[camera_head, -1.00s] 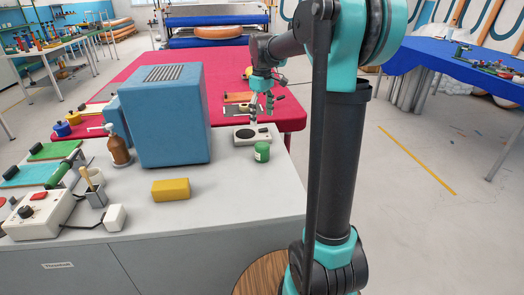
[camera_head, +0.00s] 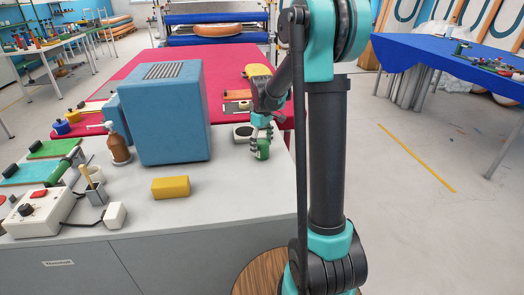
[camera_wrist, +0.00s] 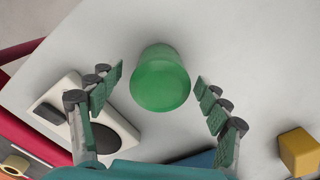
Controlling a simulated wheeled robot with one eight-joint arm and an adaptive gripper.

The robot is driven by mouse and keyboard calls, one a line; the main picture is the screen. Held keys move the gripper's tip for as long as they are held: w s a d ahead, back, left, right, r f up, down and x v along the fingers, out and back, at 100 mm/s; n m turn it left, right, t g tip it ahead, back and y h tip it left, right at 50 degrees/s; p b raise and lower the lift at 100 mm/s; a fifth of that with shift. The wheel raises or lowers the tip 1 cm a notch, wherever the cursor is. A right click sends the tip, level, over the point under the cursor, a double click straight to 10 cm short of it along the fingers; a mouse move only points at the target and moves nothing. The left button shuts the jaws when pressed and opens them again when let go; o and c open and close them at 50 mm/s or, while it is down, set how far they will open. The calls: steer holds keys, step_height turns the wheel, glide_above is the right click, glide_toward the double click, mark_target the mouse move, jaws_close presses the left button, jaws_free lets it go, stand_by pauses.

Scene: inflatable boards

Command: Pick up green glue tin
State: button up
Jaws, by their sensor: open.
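In the wrist view the tin (camera_wrist: 160,80) is at the upper middle, seen from above. My gripper (camera_head: 261,136) is over the tin, its fingers pointing down. In the wrist view my open gripper (camera_wrist: 160,88) has one finger on each side of the tin, with a visible gap on both sides. Nothing is held.
A white device with a dark round plate (camera_wrist: 106,136) sits close beside the tin. A large blue box (camera_head: 165,115) stands to the left. A yellow block (camera_head: 170,188) lies on the worktop, and a brown bottle (camera_head: 118,147) stands further left.

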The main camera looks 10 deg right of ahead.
steer(key=shift+f, duration=0.85)
steer(key=shift+c, duration=0.2)
steer(key=c, duration=1.6)
steer(key=shift+r, duration=0.1)
